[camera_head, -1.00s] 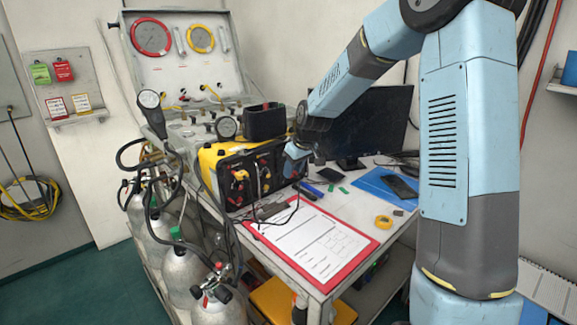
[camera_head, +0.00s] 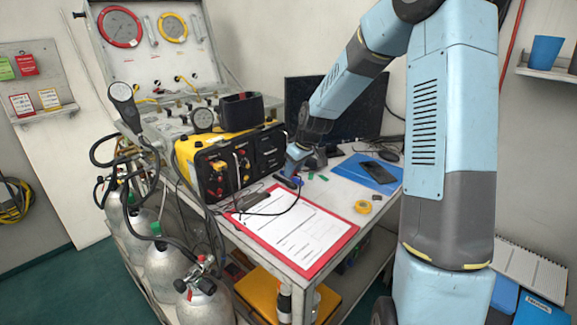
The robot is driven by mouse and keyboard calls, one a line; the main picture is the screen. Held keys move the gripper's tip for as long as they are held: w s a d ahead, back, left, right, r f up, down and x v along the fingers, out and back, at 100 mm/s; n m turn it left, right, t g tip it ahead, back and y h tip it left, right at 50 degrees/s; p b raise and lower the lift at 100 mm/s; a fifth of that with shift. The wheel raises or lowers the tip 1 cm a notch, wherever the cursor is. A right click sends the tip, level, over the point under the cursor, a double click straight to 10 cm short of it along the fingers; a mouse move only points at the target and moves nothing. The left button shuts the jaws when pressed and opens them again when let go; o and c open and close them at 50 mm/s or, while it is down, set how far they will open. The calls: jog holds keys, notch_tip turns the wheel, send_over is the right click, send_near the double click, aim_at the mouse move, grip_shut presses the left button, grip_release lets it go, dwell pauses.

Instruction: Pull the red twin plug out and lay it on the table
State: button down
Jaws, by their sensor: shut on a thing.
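The yellow-and-black panel box (camera_head: 228,165) stands on the table, its dark front carrying red and yellow fittings. My gripper (camera_head: 291,174) is just right of the box front, above the table, pointing down and clear of the sockets. It is shut on the red twin plug, which the fingers hide almost wholly from this view. A thin black cable (camera_head: 297,200) hangs from near the jaws and loops left over the clipboard. The tabletop (camera_head: 347,198) lies below and in front of the gripper.
A red clipboard (camera_head: 290,233) with white paper covers the table's front. A yellow tape roll (camera_head: 363,207), a blue mat (camera_head: 362,172) with a dark phone and small green pieces lie to the right. A monitor (camera_head: 345,105) stands behind. Gas cylinders (camera_head: 160,262) stand left.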

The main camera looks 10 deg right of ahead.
send_over(307, 193)
jog(key=s+d, duration=0.1)
jog(key=shift+f, duration=1.75)
jog(key=shift+a+f, duration=0.1)
jog(key=shift+f, duration=1.8)
jog(key=shift+f, duration=0.2)
jog(key=c, duration=0.7)
grip_release()
jog(key=shift+o, duration=0.2)
jog(key=v, duration=1.3)
jog(key=shift+r, duration=0.4)
